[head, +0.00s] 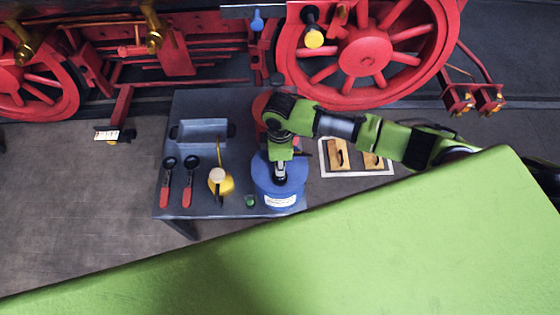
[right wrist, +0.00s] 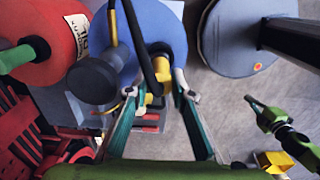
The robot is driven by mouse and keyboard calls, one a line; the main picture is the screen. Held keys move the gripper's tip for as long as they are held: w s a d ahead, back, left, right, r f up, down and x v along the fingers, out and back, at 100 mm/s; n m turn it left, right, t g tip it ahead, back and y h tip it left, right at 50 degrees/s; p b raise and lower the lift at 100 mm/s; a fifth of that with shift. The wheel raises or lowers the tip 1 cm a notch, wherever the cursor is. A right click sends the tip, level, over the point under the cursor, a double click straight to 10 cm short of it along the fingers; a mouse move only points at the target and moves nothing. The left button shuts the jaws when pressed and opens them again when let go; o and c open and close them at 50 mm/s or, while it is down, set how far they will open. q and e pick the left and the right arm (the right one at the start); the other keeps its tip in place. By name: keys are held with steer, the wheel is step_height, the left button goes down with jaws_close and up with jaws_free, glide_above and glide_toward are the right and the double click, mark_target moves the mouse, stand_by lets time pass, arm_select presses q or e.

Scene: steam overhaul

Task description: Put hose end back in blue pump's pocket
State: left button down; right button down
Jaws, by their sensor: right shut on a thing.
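The blue pump (head: 277,192), a drum with a white label, stands at the right front of the grey bench; it also fills the top middle of the right wrist view (right wrist: 128,42). My right gripper (head: 280,176) is low over its top. In the right wrist view its teal fingers (right wrist: 160,88) close around the yellow hose end (right wrist: 158,75), and a black hose (right wrist: 139,40) runs up from there. The pump's pocket is hidden or cannot be made out. What looks like my left gripper (right wrist: 254,103) shows small at the right, away from the bench; its jaws are unclear.
A red pump (right wrist: 42,38) stands close beside the blue one. The bench (head: 200,105) holds a grey tray (head: 201,130), two red-handled tools (head: 190,185) and a yellow can (head: 221,183). The red locomotive wheel (head: 365,52) is behind.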

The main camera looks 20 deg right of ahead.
steer(key=shift+f+b, duration=0.45)
steer(key=shift+f, duration=0.6)
steer(key=shift+f, duration=0.15)
steer(key=c, duration=1.7)
jaws_free()
